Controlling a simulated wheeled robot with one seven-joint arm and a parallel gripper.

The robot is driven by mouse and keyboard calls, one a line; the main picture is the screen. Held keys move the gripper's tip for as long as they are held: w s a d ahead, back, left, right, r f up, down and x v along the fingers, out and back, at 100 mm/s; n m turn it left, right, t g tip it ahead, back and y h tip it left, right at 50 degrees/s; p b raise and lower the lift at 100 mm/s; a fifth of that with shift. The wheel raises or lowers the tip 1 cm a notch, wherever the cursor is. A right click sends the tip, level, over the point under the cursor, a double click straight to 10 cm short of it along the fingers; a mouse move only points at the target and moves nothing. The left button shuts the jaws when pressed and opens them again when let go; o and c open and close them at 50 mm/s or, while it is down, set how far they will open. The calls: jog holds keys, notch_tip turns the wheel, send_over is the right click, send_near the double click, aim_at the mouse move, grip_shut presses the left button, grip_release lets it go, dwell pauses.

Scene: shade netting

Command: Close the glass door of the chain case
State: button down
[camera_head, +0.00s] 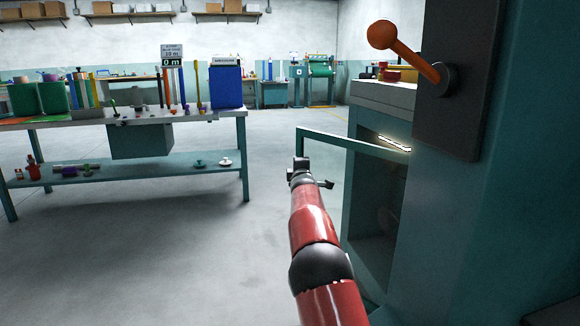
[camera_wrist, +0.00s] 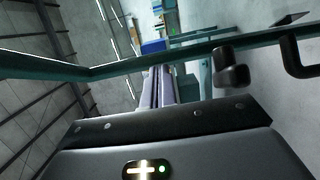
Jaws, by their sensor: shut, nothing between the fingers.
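The chain case (camera_head: 375,183) is a teal cabinet at the right in the head view, with a lit strip inside its opening. Its glass door stands open, and the teal door frame (camera_head: 350,141) reaches out to the left from the case. My gripper (camera_head: 301,165) is at the door's outer left end, its fingers shut and empty. In the wrist view the shut fingers (camera_wrist: 158,82) point at the teal frame bar (camera_wrist: 125,69), which crosses the picture. A black handle (camera_wrist: 296,62) shows at the right there. I cannot tell whether the fingers touch the frame.
An orange-knobbed lever (camera_head: 405,52) sticks out from a dark panel at the upper right. A workbench (camera_head: 130,118) with tools and bins stands at the left. Grey floor (camera_head: 275,220) is clear between bench and case.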

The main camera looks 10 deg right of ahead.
jog(key=shift+w+d+m+h+p, duration=0.25)
jog(key=shift+w+d+h+p, duration=0.2)
jog(key=shift+d, duration=0.35)
jog(key=shift+w+d+m+h+p, duration=0.2)
jog(key=shift+w+d+h+p, duration=0.1)
jog(key=shift+w+d, duration=0.4)
jog(key=shift+w+d+m+h+p, duration=0.25)
jog(key=shift+w+d+h+p, duration=0.15)
jog(key=shift+d, duration=0.5)
